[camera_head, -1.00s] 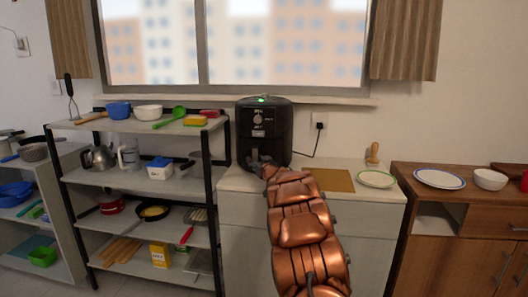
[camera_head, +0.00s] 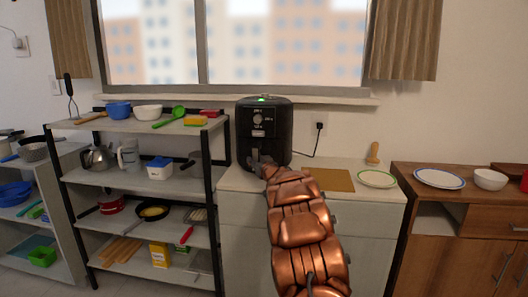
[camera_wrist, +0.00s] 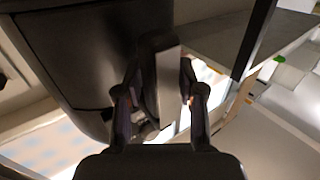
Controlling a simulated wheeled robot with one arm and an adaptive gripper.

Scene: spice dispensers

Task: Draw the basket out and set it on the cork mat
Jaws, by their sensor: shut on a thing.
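The black air fryer (camera_head: 264,125) stands on the white counter below the window, with a green light on top. Its basket is seated in the lower front; my arm partly hides it in the head view. In the wrist view the basket handle (camera_wrist: 165,88) runs between the two fingers of my gripper (camera_wrist: 159,84), which is shut on it. In the head view my gripper (camera_head: 261,162) is at the fryer's lower front, small and dark. The cork mat (camera_head: 334,180) lies flat and bare on the counter, to the right of the fryer.
A power cord (camera_head: 309,150) runs to the wall socket. The loaded shelf rack (camera_head: 140,125) stands close on the left. A wooden cabinet (camera_head: 455,180) stands at right.

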